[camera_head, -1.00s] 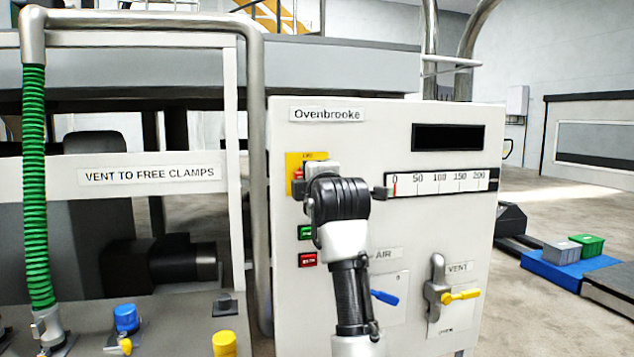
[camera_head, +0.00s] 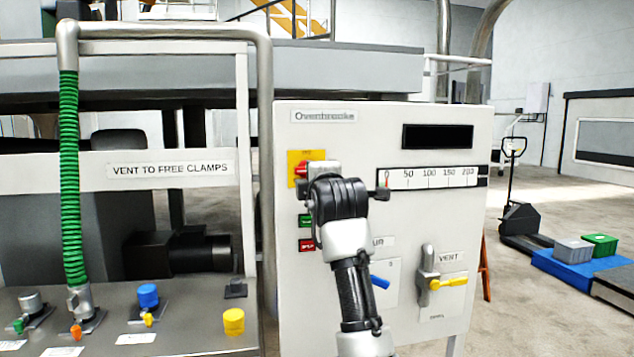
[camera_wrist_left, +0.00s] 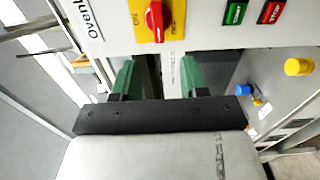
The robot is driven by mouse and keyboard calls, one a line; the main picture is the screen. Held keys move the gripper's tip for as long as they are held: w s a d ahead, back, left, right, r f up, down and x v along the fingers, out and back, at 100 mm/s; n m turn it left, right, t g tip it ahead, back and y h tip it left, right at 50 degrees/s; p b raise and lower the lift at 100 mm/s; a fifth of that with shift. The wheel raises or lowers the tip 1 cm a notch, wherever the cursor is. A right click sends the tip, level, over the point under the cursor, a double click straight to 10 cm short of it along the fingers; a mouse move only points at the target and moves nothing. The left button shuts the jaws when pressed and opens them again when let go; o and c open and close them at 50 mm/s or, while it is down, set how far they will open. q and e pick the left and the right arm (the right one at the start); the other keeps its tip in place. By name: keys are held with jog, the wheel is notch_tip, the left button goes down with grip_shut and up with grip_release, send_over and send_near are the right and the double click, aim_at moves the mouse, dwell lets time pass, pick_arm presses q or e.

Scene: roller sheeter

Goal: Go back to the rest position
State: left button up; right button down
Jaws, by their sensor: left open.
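My left arm reaches up in front of the white Ovenbrooke control panel (camera_head: 350,135) in the head view. Its left gripper (camera_head: 325,172) is near the red rotary switch (camera_head: 301,169) on a yellow plate and partly covers it. In the left wrist view the left gripper (camera_wrist_left: 157,76) shows two green fingers spread apart with nothing between them. The red switch (camera_wrist_left: 155,20) lies beyond the fingers, apart from them. My right gripper is in neither view.
Green (camera_head: 305,221) and red (camera_head: 306,245) buttons sit close to the arm. A blue handle (camera_head: 380,282) and yellow vent handle (camera_head: 449,282) stick out lower right. A bench (camera_head: 190,335) with couplings and a green hose (camera_head: 70,180) stands left.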

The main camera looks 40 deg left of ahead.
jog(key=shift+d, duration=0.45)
